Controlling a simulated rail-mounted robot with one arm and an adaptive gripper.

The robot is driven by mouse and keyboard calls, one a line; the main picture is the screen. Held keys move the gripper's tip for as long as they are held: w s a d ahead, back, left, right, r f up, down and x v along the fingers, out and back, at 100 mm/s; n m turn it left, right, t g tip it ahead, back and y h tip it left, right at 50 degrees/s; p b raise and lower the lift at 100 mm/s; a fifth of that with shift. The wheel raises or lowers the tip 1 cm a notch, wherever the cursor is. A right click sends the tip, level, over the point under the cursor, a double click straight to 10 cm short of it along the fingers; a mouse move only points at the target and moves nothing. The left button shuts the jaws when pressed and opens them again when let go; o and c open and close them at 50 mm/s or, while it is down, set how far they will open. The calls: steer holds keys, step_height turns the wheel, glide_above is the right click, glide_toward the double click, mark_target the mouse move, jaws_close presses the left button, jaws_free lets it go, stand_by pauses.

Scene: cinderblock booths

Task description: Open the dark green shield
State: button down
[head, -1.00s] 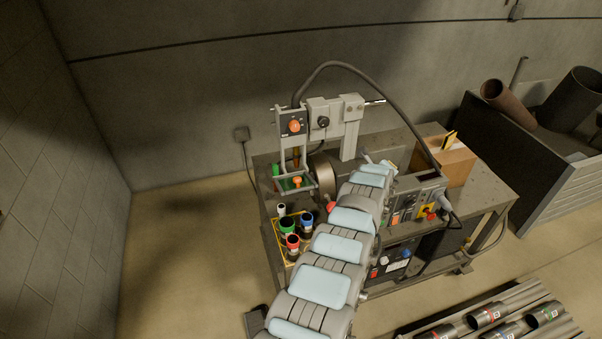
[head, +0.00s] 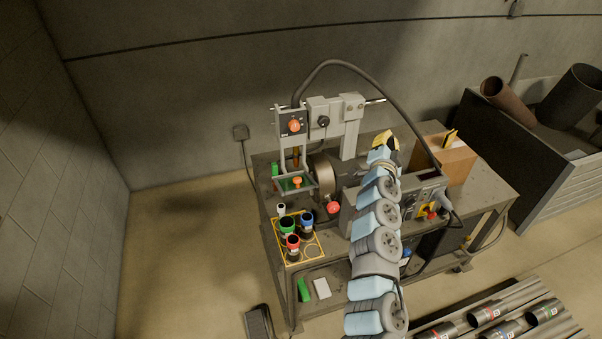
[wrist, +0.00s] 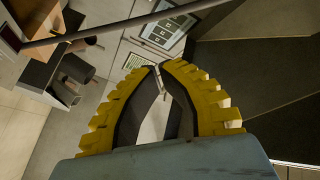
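The dark green shield (head: 288,185) is a small framed panel with an orange knob (head: 297,182) on it, at the front of the grey welding fixture in the head view. It lies roughly flat below the fixture's upright arm. My gripper (head: 388,138), with yellow fingers, is to the right of the shield and apart from it, over the back of the bench. In the wrist view my gripper's (wrist: 161,67) fingertips meet, with a narrow empty gap behind them. The shield cannot be made out in the wrist view.
A yellow rack (head: 317,257) with several coloured cups stands in front of the shield. A round metal disc (head: 324,172) is right of the shield. A cardboard box (head: 456,163) stands on the bench's right. A black hose (head: 392,106) arches over the bench.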

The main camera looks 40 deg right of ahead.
steer(key=w+a+f+n+t+y, duration=0.2)
steer(key=w+a+f+n+y, duration=0.1)
steer(key=a+n, duration=0.3)
steer(key=w+a+f+n+t+y, duration=0.25)
steer(key=a+f+n, duration=0.2)
steer(key=a, duration=0.35)
steer(key=w+a+f+n+t+y, duration=0.3)
steer(key=a+n, duration=0.2)
steer(key=a, duration=0.3)
glide_above(295, 179)
steer(key=s+d, duration=0.1)
steer(key=s, duration=0.1)
steer(key=shift+s+r+g, duration=0.2)
steer(key=shift+r+g, duration=0.05)
steer(key=shift+r, duration=0.1)
steer(key=shift+w+d, duration=0.25)
steer(key=shift+d, duration=0.15)
steer(key=shift+x, duration=0.8)
steer(key=shift+s+a+f+b, duration=0.15)
steer(key=shift+f+b, duration=0.05)
steer(key=shift+f, duration=0.45)
steer(key=shift+s+a+f+b, duration=0.15)
steer(key=shift+f+b, duration=0.05)
steer(key=shift+f, duration=0.45)
steer(key=shift+s+a+f+b, duration=0.15)
steer(key=shift+f+b, duration=0.05)
steer(key=shift+f, duration=0.4)
